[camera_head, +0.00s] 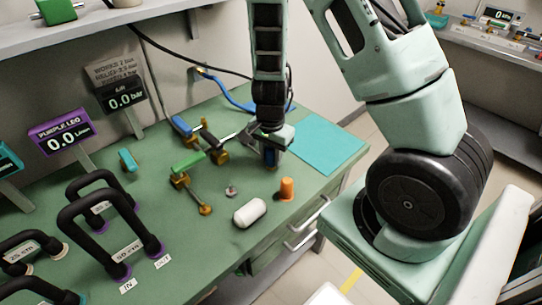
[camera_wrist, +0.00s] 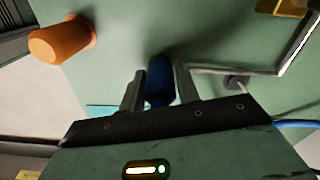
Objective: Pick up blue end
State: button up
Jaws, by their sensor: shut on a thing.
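The blue end (camera_wrist: 159,75) is a small dark blue cylinder held between the two fingers of my gripper (camera_wrist: 160,88) in the wrist view. In the head view, my gripper (camera_head: 271,150) points down over the right part of the green bench, and a bit of the blue end (camera_head: 270,158) shows under it. The fingers are shut on the blue end from both sides. I cannot tell whether its lower face touches the bench. The gripper partly hides it in the head view.
An orange cylinder (camera_head: 286,188) and a white capsule (camera_head: 249,212) are on the bench in front of my gripper. Valve pieces with a green handle (camera_head: 189,163) and a blue handle (camera_head: 181,126) lie to the left. A teal mat (camera_head: 325,147) is to the right.

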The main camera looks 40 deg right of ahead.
aim_at(271, 148)
notch_tip(271, 148, up, 10)
jog(key=p, duration=0.2)
jog(key=shift+p, duration=0.35)
jog(key=shift+r, duration=0.1)
jog(key=shift+r+p, duration=2.25)
jog(key=shift+p, duration=0.15)
notch_tip(271, 148, up, 3)
jog(key=p, duration=0.3)
